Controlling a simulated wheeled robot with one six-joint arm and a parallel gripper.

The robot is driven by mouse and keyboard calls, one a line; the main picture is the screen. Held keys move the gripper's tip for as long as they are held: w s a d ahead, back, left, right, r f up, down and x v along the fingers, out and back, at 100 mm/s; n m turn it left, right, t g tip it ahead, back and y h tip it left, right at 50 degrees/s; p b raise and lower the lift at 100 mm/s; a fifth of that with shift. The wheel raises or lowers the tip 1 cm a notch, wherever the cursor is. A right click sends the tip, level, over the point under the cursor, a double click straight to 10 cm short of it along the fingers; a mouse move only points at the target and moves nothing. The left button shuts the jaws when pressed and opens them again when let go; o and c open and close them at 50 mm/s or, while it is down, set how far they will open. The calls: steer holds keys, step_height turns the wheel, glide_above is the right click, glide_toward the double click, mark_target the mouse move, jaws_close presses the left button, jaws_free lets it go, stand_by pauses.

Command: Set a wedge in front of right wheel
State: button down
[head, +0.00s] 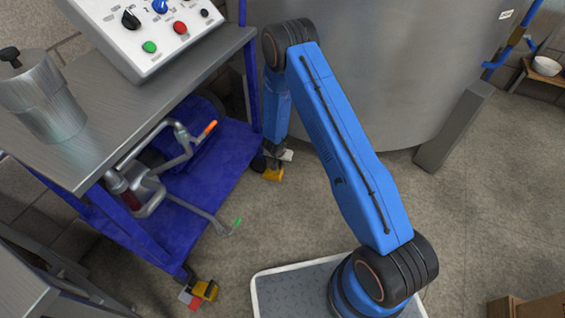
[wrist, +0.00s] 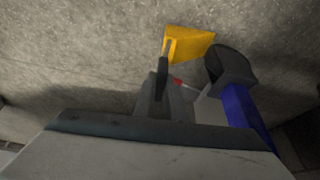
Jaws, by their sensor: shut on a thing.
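A yellow wedge (head: 273,174) is on or close to the floor beside the right wheel (head: 258,163) of the blue cart (head: 215,180). In the wrist view my gripper (wrist: 164,62) is shut on the upright rib of the yellow wedge (wrist: 194,46). I cannot tell whether the wedge rests fully on the floor.
Another yellow wedge (head: 206,290) with a red part is by the left wheel of the cart. A large steel tank (head: 400,80) stands behind my arm. Pipe fittings (head: 165,170) lie on the cart's lower shelf.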

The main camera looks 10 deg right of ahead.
steer(key=c, duration=1.7)
jaws_free()
steer(key=shift+r, duration=0.1)
